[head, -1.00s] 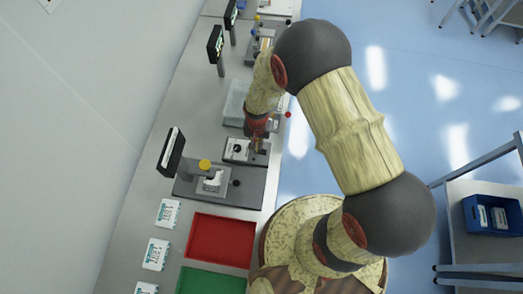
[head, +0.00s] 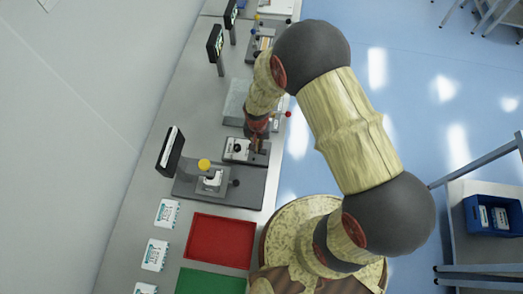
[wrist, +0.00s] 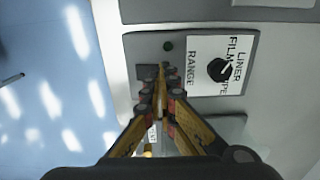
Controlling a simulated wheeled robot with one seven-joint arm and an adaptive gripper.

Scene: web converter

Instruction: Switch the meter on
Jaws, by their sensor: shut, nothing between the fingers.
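A control panel (wrist: 206,62) shows in the wrist view, with a black dial knob (wrist: 220,69) beside the words LINER, FILM, TYPE and RANGE. A small dark green round lamp (wrist: 168,46) and a dark rectangular switch-like part (wrist: 148,73) are at its left. My gripper (wrist: 161,77) is shut and empty, its fingertips over or beside that dark part and partly hiding it. I cannot tell whether they touch. In the head view the same panel (head: 237,149) lies on the bench, with my gripper (head: 261,147) over its right part. The lamp looks unlit.
A grey fixture (head: 190,189) with a yellow knob (head: 204,164) and a dark display stand (head: 170,151) is just in front of the panel. A red tray (head: 219,240) and a green tray (head: 209,281) lie nearer. A grey block (head: 235,101) stands behind.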

